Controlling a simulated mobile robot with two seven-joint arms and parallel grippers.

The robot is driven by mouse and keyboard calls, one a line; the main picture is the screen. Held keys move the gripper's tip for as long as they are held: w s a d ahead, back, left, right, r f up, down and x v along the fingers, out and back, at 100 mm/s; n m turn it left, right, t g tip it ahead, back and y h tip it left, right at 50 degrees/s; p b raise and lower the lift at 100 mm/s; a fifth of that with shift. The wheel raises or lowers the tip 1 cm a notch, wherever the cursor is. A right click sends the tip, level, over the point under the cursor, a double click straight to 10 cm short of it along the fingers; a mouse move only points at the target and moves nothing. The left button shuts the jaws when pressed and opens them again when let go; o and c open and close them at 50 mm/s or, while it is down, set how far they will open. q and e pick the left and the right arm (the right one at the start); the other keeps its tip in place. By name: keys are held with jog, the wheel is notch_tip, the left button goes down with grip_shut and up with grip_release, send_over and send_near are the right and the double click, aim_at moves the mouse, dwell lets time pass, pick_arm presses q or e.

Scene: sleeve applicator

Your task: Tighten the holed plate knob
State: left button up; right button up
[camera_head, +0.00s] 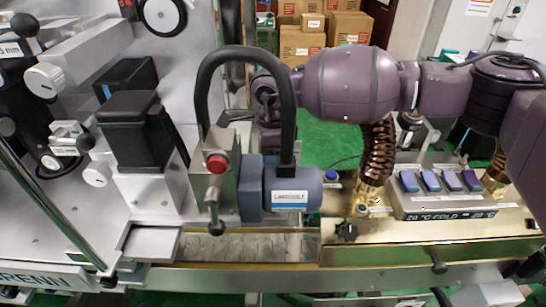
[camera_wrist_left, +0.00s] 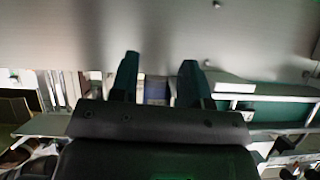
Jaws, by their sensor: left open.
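I cannot tell for sure which knob is the holed plate knob. In the head view a black ball knob (camera_head: 85,142) sits by a small pale bracket (camera_head: 68,132) at the left. A white round knob (camera_head: 44,79) is above it, and another white knob (camera_head: 97,173) is below. My left gripper (camera_wrist_left: 157,82) shows only in the left wrist view; its two dark fingers are apart, with nothing seen gripped, facing a grey metal surface. My right gripper (camera_head: 264,98) is at the end of the purple arm, partly hidden behind a black hose; its fingers cannot be made out.
A black curved hose (camera_head: 208,75) rises by a box with a red button (camera_head: 217,163) and a blue-grey motor (camera_head: 292,189). A copper corrugated hose (camera_head: 376,165) and a control panel (camera_head: 445,190) stand at the right. Cardboard boxes (camera_head: 300,42) are at the back.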

jog(key=shift+m, duration=0.7)
jog(key=shift+b, duration=0.3)
jog(key=o, duration=0.9)
jog(key=shift+r, duration=0.15)
notch_tip(320, 180, up, 11)
jog(key=shift+f+b, duration=0.2)
jog(key=shift+b, duration=0.3)
